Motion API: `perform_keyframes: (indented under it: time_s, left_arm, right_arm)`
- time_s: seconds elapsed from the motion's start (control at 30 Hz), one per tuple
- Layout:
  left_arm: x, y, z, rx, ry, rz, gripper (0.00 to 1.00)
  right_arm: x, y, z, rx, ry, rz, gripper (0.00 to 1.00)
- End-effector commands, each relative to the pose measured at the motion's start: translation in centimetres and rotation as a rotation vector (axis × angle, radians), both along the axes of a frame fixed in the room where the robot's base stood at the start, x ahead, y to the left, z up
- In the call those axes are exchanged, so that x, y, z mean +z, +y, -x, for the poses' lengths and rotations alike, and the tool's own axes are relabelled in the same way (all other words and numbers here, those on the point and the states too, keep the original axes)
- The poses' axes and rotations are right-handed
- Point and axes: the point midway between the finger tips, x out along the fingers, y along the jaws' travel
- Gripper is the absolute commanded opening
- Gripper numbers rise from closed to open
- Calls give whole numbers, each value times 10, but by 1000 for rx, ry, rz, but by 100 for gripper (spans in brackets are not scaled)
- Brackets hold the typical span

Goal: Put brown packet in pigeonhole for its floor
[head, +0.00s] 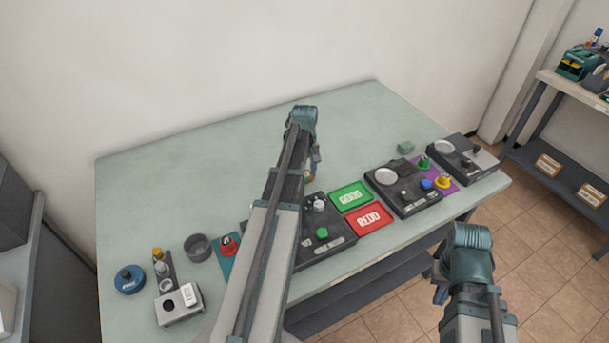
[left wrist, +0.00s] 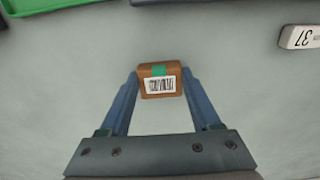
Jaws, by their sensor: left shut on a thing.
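A small brown packet (left wrist: 161,85) with a green mark and a white barcode label is between the fingers of my left gripper (left wrist: 158,90), which is shut on it. In the head view my left gripper (head: 316,160) hangs beyond the table's dark devices, mostly hidden by my own arm. Only a bit of the packet (head: 310,176) shows there. My right gripper (head: 439,288) is off the table's front edge at the lower right, and its fingers are too small to read. I see no pigeonholes clearly in either view.
The pale green table (head: 200,190) is bare at its back left. A green GOOD tray (head: 366,188) and red REDO tray (head: 383,213) lie between dark devices (head: 402,203). A blue round item (head: 129,279) is front left. A shelf (head: 560,150) stands right. A white "37" tag (left wrist: 302,37) shows.

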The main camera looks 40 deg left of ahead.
Motion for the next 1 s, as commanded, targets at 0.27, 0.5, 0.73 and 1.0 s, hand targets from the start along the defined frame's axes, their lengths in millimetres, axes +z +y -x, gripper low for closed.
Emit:
perform_keyframes:
  time_s: [0.27,0.5,0.73,1.0]
  left_arm:
    - [-2,0,0,0,0,0,94]
    - [-2,0,0,0,0,0,94]
    - [7,0,0,0,0,0,94]
    - [38,0,0,0,0,0,94]
  right_arm:
    - [-2,0,0,0,0,0,0]
    - [-2,0,0,0,0,0,0]
    - [7,0,0,0,0,0,0]
    - [38,0,0,0,0,0,0]
